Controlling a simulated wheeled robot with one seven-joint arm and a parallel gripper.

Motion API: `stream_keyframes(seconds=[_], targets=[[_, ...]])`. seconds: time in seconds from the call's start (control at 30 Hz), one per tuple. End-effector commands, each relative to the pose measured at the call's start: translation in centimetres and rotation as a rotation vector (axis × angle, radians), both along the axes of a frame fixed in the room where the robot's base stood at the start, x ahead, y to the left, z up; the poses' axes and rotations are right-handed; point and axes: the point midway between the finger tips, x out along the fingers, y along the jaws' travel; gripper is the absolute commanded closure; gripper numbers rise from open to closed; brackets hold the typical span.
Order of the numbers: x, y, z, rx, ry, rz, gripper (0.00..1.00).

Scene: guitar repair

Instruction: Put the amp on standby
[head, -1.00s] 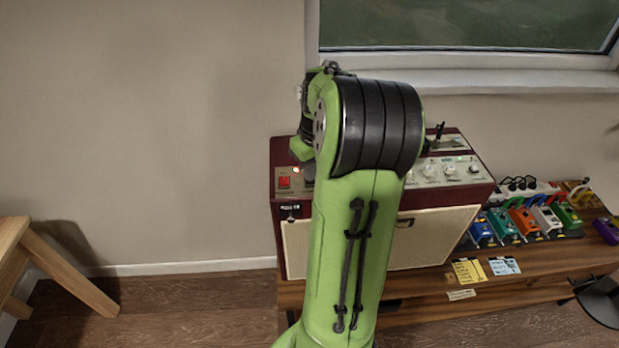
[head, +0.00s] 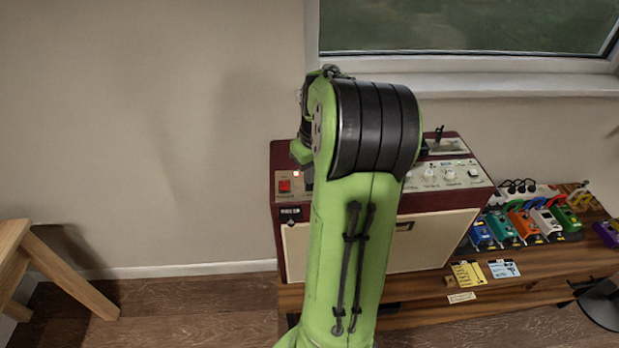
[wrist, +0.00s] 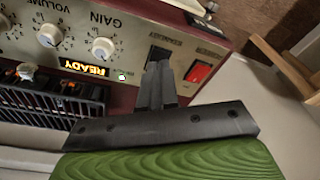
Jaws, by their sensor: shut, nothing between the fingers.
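The amp (head: 440,228) is a dark red cabinet with a cream grille, standing on a wooden bench below the window. Its control panel shows upside down in the wrist view, with white knobs (wrist: 103,48), a lit "READY" display (wrist: 84,67), a red rocker switch (wrist: 199,72) and a black switch (wrist: 157,55) beside it. My gripper (wrist: 160,80) is shut and empty. Its fingertips are at the black switch and partly cover it; I cannot tell whether they touch it. In the head view my arm hides the gripper and the middle of the panel.
Several coloured pedals (head: 525,224) stand on the bench (head: 520,288) right of the amp, with a yellow note (head: 467,273) in front. A wooden stool (head: 50,265) stands at the left. The wall left of the amp is clear.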

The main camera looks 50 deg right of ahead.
Motion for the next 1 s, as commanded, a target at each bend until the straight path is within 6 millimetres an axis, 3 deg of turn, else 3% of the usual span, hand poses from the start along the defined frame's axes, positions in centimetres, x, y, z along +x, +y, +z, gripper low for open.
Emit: stream_keyframes(seconds=[0.03,0.53,1.0], targets=[[0.0,0.0,1.0,-0.001,-0.001,0.0,1.0],[0.0,0.0,5.6,0.001,0.0,0.002,1.0],[0.0,0.0,5.6,0.001,0.0,0.001,1.0]])
